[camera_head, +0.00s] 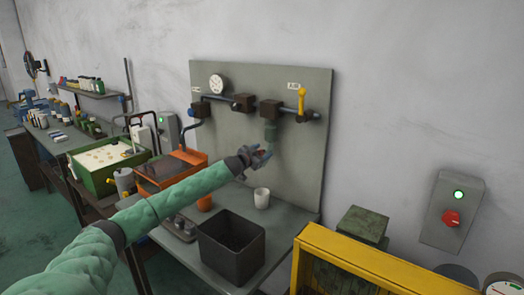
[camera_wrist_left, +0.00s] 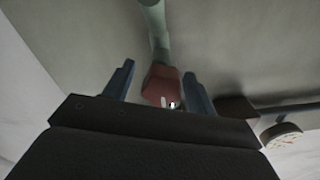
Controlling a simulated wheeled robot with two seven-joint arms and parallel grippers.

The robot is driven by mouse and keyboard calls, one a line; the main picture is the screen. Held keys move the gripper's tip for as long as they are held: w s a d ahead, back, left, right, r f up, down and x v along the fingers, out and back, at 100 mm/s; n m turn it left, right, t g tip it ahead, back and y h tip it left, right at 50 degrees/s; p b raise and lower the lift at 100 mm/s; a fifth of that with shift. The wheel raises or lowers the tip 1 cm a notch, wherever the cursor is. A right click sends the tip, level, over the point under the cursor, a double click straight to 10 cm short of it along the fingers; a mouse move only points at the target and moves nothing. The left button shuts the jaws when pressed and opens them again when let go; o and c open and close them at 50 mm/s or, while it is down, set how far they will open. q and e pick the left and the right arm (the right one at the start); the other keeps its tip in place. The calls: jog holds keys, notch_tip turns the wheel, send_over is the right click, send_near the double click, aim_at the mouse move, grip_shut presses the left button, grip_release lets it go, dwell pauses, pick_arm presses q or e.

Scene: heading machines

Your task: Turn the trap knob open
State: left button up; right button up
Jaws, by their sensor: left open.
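My left gripper (camera_head: 262,155) is open at the upright panel, just below a grey-green trap cup (camera_head: 270,132) that hangs under the pipe on the right. In the left wrist view a dull red knob (camera_wrist_left: 162,84) with a small white mark lies between the two blue fingers of the gripper (camera_wrist_left: 158,88). A green pipe part (camera_wrist_left: 152,20) runs on from the knob. The fingers stand on either side of the knob with gaps showing. In the head view the gripper mostly hides the knob. My right gripper is not in view.
The grey-green panel (camera_head: 308,160) carries pipes, a gauge (camera_head: 217,84) and a yellow lever (camera_head: 301,98). Below stand a white cup (camera_head: 262,198), a dark open bin (camera_head: 231,255) and an orange tank (camera_head: 160,184). A yellow frame (camera_head: 385,268) stands at the front right.

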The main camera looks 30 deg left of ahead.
pick_arm(q)
jog(key=shift+w+a+f, duration=0.15)
jog(key=shift+w+f, duration=0.05)
jog(key=shift+w, duration=0.15)
jog(key=shift+s+r, duration=0.15)
jog(key=shift+c, duration=0.5)
jog(key=c, duration=0.9)
